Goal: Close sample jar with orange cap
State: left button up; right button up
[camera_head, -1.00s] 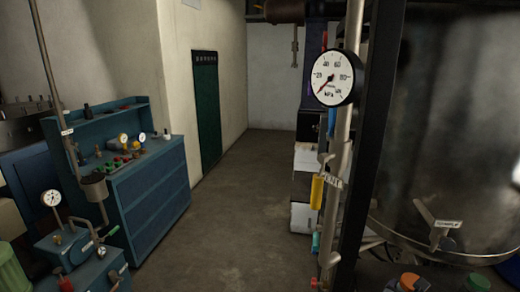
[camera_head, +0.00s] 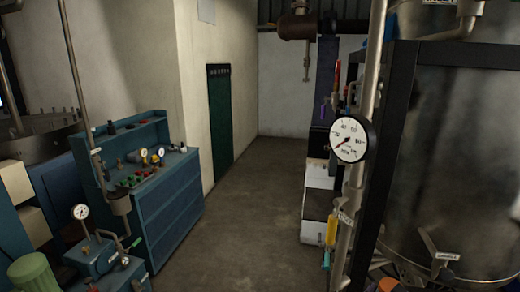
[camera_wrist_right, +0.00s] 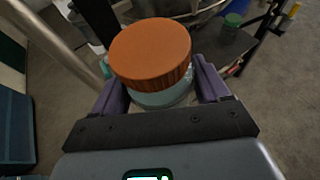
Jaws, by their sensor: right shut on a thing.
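The sample jar (camera_wrist_right: 165,99) is pale, see-through glass, seen in the right wrist view. The orange cap (camera_wrist_right: 150,50) sits on top of it and hides its mouth, so I cannot tell how tightly it is on. My right gripper (camera_wrist_right: 163,90) has its two purple fingers on either side of the jar, just below the cap, and is shut on it. In the head view a piece of orange (camera_head: 388,285) shows at the bottom edge, mostly cut off. My left gripper is in neither view.
A pressure gauge (camera_head: 350,139) on an upright pipe stands in front of a large metal tank (camera_head: 455,150). A blue control console (camera_head: 150,210) stands at left, with open floor (camera_head: 250,210) between.

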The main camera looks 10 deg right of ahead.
jog(key=a+r+n+t+y+p, duration=0.1)
jog(key=a+r+n+y+p, duration=0.2)
jog(key=r, duration=0.7)
jog(key=s+a+r+n+t+y+p, duration=0.1)
jog(key=a+r+n+t+y+p, duration=0.1)
jog(key=a+r+p, duration=0.5)
jog(key=a+r+n+t+y+p, duration=0.1)
jog(key=a+r+n+y+p, duration=0.3)
jog(key=r+p, duration=0.4)
jog(key=shift+s+a+r+n+y, duration=0.25)
jog(key=shift+a+r+y, duration=0.6)
jog(key=shift+r, duration=2.6)
jog(key=shift+w+a+h, duration=0.1)
jog(key=shift+a+h, duration=0.15)
jog(key=shift+a+f, duration=0.1)
jog(key=s+a+f+n+g+y, duration=0.1)
jog(key=s+a+f+n+y, duration=0.3)
jog(key=a+f, duration=0.3)
jog(key=s+a+f+n+g+y, duration=0.1)
jog(key=s+a+f+n+y, duration=0.3)
jog(key=a+f, duration=0.4)
jog(key=shift+s+a+g+y, duration=0.15)
jog(key=shift+s+g+y, duration=0.2)
jog(key=shift+g+y, duration=0.05)
